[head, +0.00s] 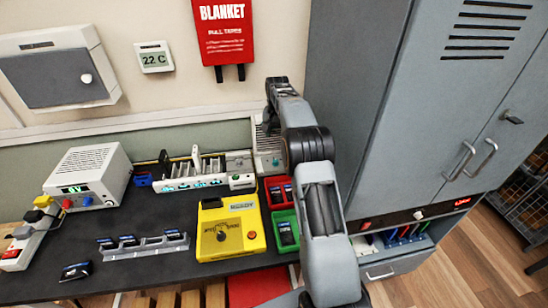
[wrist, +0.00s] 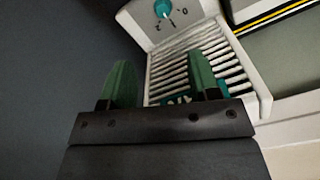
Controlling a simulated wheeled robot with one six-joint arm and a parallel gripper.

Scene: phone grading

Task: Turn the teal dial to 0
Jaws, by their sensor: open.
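The teal dial (wrist: 164,9) shows at the top of the wrist view, on the pale panel of a white slatted unit (wrist: 159,60). A 2 is printed to its lower left and a 0 to its right, with a small mark between. A light pointer line on the dial seems to face that mark, but it is too small to be sure. My gripper (wrist: 162,80) is open and empty, its green fingers apart over the slats and below the dial in the picture.
The grey cabinet (head: 390,110) stands close right of my arm. On the dark bench are a yellow meter (head: 215,243), red and green bins (head: 282,215), a white power supply (head: 88,172) and a charging rack (head: 190,182). A red blanket pouch (head: 222,30) hangs above.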

